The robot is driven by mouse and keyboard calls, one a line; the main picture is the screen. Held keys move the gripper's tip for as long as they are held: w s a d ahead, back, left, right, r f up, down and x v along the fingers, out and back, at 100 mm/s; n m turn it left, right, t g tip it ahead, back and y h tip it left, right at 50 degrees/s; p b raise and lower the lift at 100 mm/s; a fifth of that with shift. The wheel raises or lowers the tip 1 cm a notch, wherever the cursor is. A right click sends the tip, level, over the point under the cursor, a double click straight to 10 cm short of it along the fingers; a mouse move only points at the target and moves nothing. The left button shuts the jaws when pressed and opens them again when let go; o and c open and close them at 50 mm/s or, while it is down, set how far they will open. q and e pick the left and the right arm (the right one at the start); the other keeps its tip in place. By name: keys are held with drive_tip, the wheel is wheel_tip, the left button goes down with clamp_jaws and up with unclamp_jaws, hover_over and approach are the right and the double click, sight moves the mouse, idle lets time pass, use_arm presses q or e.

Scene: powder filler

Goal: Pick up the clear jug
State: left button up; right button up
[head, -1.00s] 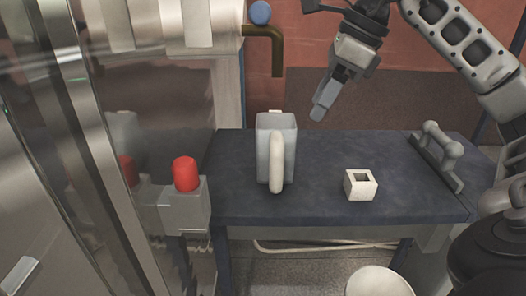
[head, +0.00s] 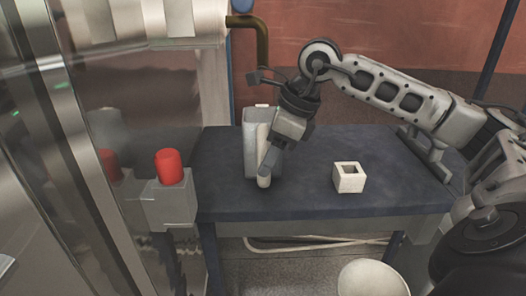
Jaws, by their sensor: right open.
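The clear jug (head: 250,150) stands upright on the dark table (head: 300,196) at its left part. It looks pale and translucent, with a white handle (head: 263,181) facing me. My right gripper (head: 268,160) is open and points down at the handle, overlapping its middle in the head view. The fingers hide part of the handle and the jug's right side. I cannot tell whether they touch the handle. My left gripper is not in view.
A small white hollow block (head: 349,177) stands on the table to the right. A grey handled tool (head: 428,150) lies at the table's right end. A red button (head: 169,166) on a grey box is left of the table. A white bucket (head: 372,279) stands in front.

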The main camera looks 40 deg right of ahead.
drive_tip(key=shift+f, duration=0.15)
drive_tip(key=c, duration=1)
clamp_jaws()
